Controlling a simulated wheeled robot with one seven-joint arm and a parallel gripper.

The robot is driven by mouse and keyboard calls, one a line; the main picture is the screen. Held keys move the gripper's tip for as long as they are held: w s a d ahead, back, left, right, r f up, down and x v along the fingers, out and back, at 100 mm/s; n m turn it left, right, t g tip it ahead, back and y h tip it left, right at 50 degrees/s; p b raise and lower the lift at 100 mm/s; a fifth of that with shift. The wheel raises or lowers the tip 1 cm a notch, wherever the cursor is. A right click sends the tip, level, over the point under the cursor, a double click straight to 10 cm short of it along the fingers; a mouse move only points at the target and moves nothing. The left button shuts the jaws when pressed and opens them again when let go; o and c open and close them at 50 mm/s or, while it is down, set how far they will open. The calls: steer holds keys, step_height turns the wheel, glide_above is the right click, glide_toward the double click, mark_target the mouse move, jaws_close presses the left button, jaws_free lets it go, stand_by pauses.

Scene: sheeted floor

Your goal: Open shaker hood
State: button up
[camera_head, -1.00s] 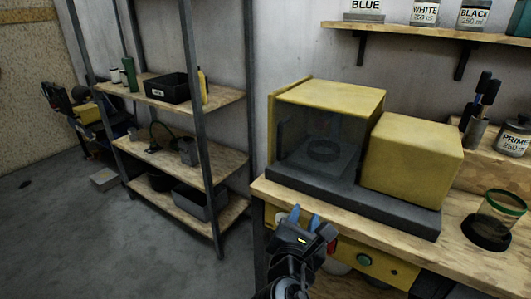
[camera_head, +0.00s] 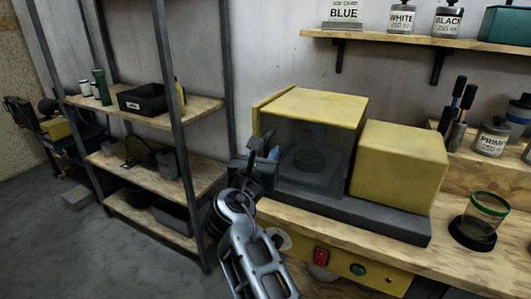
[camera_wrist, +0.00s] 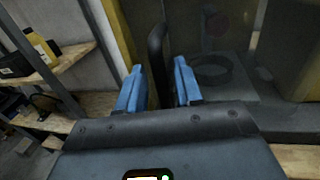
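The shaker (camera_head: 310,105) is a yellow box on a dark grey base, with a see-through hood panel (camera_head: 325,150) across its front. The panel looks closed, and a dark round ring shows behind it. In the wrist view a black upright handle (camera_wrist: 157,50) stands at the left side of the panel. My gripper (camera_head: 266,156) is at the shaker's front left edge. Its two blue fingers (camera_wrist: 158,80) are apart, with the handle seen between them. I cannot tell whether either finger touches it.
A yellow block (camera_head: 400,165) stands right of the hood on the same base. A green-rimmed cup (camera_head: 486,212) sits on the wooden bench (camera_head: 370,236) at right. A metal-framed shelf (camera_head: 190,190) with bins stands close to my arm's left. Paint jars line the wall shelf (camera_head: 400,39).

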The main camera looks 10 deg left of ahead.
steer(key=shift+w, duration=0.3)
steer(key=shift+d, duration=0.1)
jaws_close()
stand_by(0.4)
